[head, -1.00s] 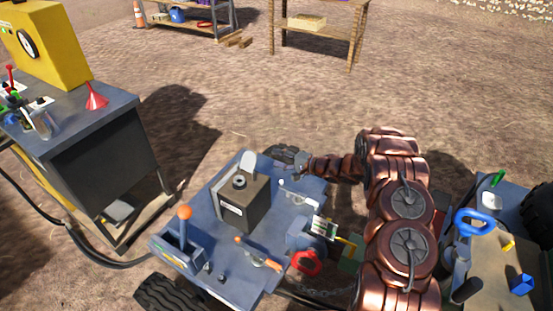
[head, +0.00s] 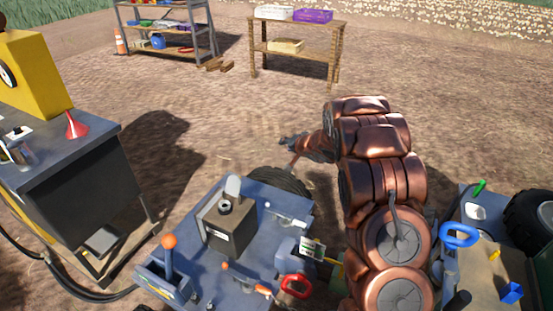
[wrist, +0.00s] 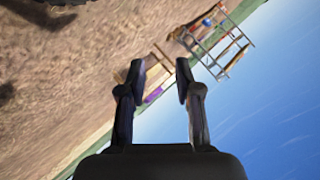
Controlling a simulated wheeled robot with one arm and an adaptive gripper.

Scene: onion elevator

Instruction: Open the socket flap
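A blue-grey platform (head: 195,255) carries a dark box (head: 230,232) with a round black fitting (head: 224,206) on top. A light grey rounded piece (head: 233,187) stands upright behind the fitting. I cannot tell for certain whether this piece is the socket flap. My gripper (head: 287,142) is beyond the platform's far edge, above the ground and apart from the box. In the wrist view my gripper (wrist: 160,68) is open, with nothing between its fingers. The box and its fitting do not show in the wrist view.
An orange-tipped lever (head: 168,242) and a red ring handle (head: 296,286) stand on the platform. A yellow machine (head: 35,75) is at left. Metal shelves (head: 165,28) and a wooden table (head: 297,50) are behind, across open dirt. A blue ring (head: 459,235) is at right.

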